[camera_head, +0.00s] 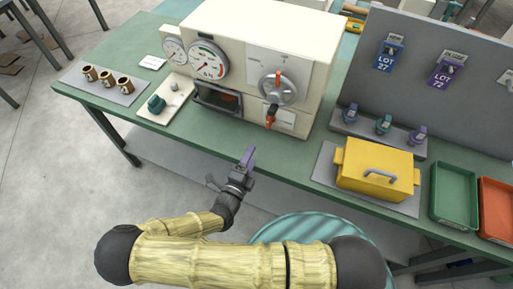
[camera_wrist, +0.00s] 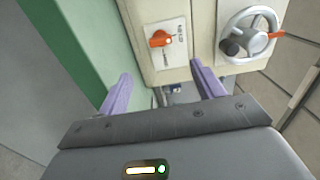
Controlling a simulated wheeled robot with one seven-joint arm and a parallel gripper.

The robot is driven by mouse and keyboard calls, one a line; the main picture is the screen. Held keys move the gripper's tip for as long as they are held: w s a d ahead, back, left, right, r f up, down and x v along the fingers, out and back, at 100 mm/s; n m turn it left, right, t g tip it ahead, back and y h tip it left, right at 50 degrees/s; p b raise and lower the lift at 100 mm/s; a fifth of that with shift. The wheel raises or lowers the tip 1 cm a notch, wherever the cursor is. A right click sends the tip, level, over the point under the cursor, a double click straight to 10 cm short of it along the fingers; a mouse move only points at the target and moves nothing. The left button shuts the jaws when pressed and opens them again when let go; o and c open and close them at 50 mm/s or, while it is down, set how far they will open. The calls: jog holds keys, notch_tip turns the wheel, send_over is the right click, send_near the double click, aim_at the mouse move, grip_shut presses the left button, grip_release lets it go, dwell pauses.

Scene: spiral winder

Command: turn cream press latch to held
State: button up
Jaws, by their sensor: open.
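The cream press (camera_head: 310,40) stands on the green bench. Its latch (camera_head: 271,112) is a small orange-red lever on a white label plate, low on the front, below the handwheel. In the wrist view the latch (camera_wrist: 160,38) shows beyond my fingertips, pointing roughly left in that picture. The label text is too small to read. My gripper (camera_head: 248,157) is in front of the bench edge, below and left of the latch, apart from it. In the wrist view my gripper (camera_wrist: 163,85) has its two purple fingers spread, with nothing between them.
A grey handwheel (camera_head: 279,90) with an orange-red mark sits just above the latch; it also shows in the wrist view (camera_wrist: 236,22). A yellow lidded box (camera_head: 372,168) stands to the right. A dark window (camera_head: 217,98) is left of the latch. The space before the latch looks clear.

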jog(key=v, duration=0.2)
jog(key=shift+s+a, duration=0.1)
jog(key=shift+s, duration=0.3)
jog(key=s+d+r+m+g+h, duration=0.2)
jog(key=d+m+g, duration=0.55)
jog(key=m, duration=0.55)
jog(key=s+d+r+m+g+h, duration=0.1)
jog(key=s+d+r+m+g, duration=0.15)
jog(key=d+m+g, duration=0.8)
notch_tip(320, 180, up, 14)
jog(key=w+d+m+t+y, duration=0.1)
jog(key=m+y, duration=0.3)
jog(key=m, duration=0.9)
jog(key=d+m+t+y, duration=0.2)
jog(key=m+y, duration=0.3)
jog(key=m, duration=0.8)
jog(key=shift+w+r+m+t, duration=0.2)
jog(key=shift+w+m+t, duration=0.1)
jog(key=shift+w+m, duration=0.1)
